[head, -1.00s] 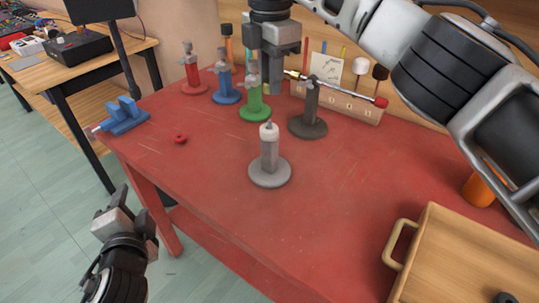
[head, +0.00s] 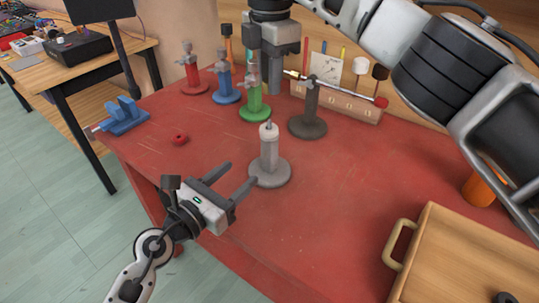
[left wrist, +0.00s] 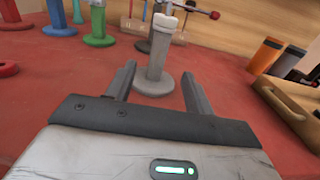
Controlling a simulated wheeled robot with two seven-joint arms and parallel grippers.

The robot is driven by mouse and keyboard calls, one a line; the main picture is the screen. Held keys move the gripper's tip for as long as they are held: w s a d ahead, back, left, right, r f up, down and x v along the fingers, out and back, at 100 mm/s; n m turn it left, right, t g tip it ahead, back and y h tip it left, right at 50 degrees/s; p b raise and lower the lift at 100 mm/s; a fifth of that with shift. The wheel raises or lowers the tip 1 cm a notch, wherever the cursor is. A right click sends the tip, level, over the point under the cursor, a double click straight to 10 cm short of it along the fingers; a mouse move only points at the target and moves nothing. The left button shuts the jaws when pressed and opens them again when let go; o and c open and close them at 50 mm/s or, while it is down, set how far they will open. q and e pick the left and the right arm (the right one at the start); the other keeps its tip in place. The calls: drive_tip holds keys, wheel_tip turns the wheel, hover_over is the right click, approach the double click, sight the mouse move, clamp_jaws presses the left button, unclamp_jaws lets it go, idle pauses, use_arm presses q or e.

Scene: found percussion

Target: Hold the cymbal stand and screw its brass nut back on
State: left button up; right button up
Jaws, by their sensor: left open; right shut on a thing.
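The cymbal stand is the light grey post (head: 270,152) on a round foot, with a pale collar and a bare thin tip. It stands upright near the middle of the red table and also shows in the left wrist view (left wrist: 157,55). My left gripper (head: 242,173) is open and empty, low at the table. Its fingers point at the stand from the front left; in the left wrist view the post shows between and beyond them. My right gripper (head: 275,88) is shut, pointing down above the table's back. What it holds is hidden, and I cannot make out the brass nut.
Red (head: 192,72), blue (head: 226,86) and green (head: 253,100) stands are at the back left. A dark stand (head: 309,115) is behind the cymbal stand, by a wooden rack (head: 350,107). A red ring (head: 179,139) lies left. A wooden tray (head: 455,255) is front right.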

sight(266, 150)
use_arm(q)
drive_tip(key=x, duration=1.2)
clamp_jaws()
use_arm(e)
drive_tip(key=shift+f, duration=2.5)
